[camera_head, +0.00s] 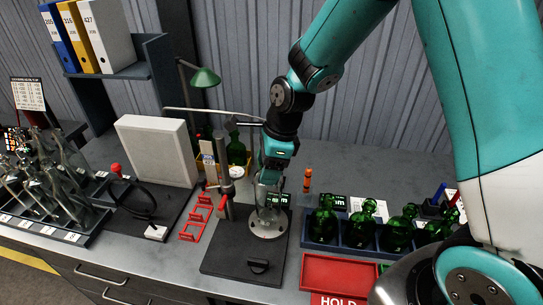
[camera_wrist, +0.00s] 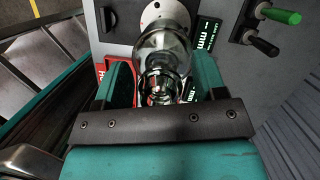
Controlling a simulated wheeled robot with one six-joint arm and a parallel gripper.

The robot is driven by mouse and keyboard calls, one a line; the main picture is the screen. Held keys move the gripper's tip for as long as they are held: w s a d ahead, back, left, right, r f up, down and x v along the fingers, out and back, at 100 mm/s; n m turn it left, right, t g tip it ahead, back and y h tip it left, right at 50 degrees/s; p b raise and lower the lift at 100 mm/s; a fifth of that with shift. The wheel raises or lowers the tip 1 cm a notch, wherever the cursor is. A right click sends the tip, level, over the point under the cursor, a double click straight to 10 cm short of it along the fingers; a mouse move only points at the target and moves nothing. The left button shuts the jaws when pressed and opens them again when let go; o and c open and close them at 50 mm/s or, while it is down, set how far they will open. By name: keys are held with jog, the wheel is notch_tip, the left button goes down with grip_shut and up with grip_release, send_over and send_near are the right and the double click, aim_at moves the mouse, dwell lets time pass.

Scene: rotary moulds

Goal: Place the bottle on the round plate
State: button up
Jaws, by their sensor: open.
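A clear glass bottle (camera_head: 267,199) stands upright on the round plate (camera_head: 268,227), a pale disc with small holes on a dark base. In the wrist view the bottle (camera_wrist: 163,45) rises between my fingers, and part of the round plate (camera_wrist: 153,17) shows beyond it. My gripper (camera_head: 271,177) is above the plate, around the bottle's upper part. In the wrist view my gripper (camera_wrist: 162,82) is open, with one finger on each side of the neck. Whether either finger touches the glass is hard to tell.
A post stand (camera_head: 225,172) rises close left of the plate. Red racks (camera_head: 196,218) lie further left. Several green bottles stand in a dark crate (camera_head: 346,248) to the right, with a red tray (camera_head: 340,272) in front. A green lamp (camera_head: 204,78) stands behind.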

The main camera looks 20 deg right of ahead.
jog(key=w+b+v, duration=0.1)
jog(key=b+v, duration=0.1)
jog(key=v, duration=1)
jog(key=s+a+r+n, duration=0.1)
jog(key=s+a+n, duration=0.2)
jog(key=s+n, duration=0.8)
jog(key=s+a+r+n+y, duration=0.1)
jog(key=s+a+n, duration=0.3)
jog(key=s+n, duration=0.7)
jog(key=n, duration=0.6)
jog(key=shift+n+g, duration=0.3)
jog(key=shift+g, duration=0.1)
